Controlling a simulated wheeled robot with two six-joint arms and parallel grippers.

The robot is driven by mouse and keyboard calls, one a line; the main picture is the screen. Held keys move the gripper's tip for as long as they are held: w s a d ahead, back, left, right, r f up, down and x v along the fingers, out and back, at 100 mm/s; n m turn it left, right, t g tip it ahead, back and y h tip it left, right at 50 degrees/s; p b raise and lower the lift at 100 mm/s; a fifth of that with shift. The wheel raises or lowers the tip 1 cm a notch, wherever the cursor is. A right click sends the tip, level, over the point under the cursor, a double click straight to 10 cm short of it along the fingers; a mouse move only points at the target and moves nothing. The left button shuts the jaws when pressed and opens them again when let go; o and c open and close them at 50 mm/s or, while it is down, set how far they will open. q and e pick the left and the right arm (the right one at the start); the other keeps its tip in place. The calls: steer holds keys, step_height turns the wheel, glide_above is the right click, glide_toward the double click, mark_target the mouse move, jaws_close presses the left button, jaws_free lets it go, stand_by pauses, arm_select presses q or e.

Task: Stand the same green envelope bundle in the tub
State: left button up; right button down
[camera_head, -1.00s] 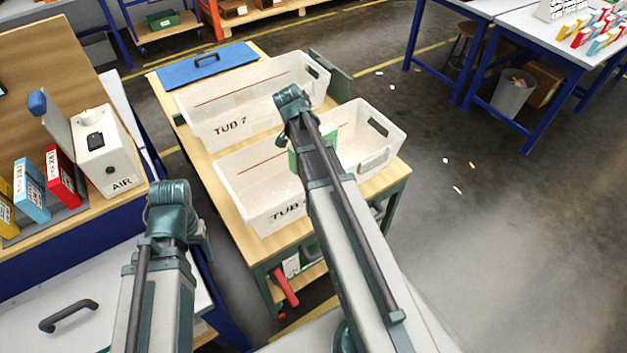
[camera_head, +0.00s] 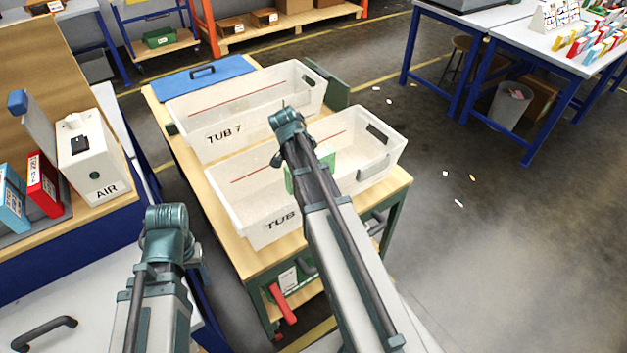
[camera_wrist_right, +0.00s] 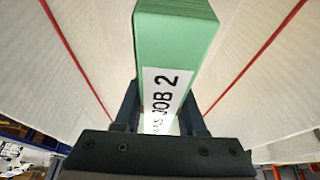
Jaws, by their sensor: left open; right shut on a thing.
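The green envelope bundle (camera_head: 326,158) is partly hidden behind my right arm in the head view. It appears inside the nearer white tub (camera_head: 245,205), between its side walls. In the right wrist view the bundle (camera_wrist_right: 176,45) has a white label reading "JOB 2". My right gripper (camera_wrist_right: 160,112) is shut on it, and tub walls with red lines show on both sides. Whether the bundle touches the tub floor is hidden. My left gripper (camera_head: 198,258) is open at lower left, away from the tubs, its fingers mostly hidden by its wrist.
A second white tub (camera_head: 205,108), marked TUB 7, stands just behind on the wooden bench (camera_head: 222,215). A blue lid (camera_head: 222,80) lies at the bench's back. A white AIR box (camera_head: 92,165) and coloured boxes stand on the left table. Floor to the right is mostly clear.

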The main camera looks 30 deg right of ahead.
steer(key=shift+f+b, duration=1.8)
steer(key=shift+b, duration=0.05)
steer(key=shift+f, duration=0.2)
steer(key=shift+c, duration=2.4)
jaws_free()
steer(key=shift+r, duration=0.1)
steer(key=shift+r, duration=0.15)
steer(key=shift+a+r+p, duration=0.15)
steer(key=shift+r+p, duration=0.45)
steer(key=p+v, duration=0.9)
steer(key=v, duration=0.1)
steer(key=shift+a+r+p, duration=0.2)
steer(key=shift+r+p, duration=0.15)
steer(key=shift+p, duration=0.15)
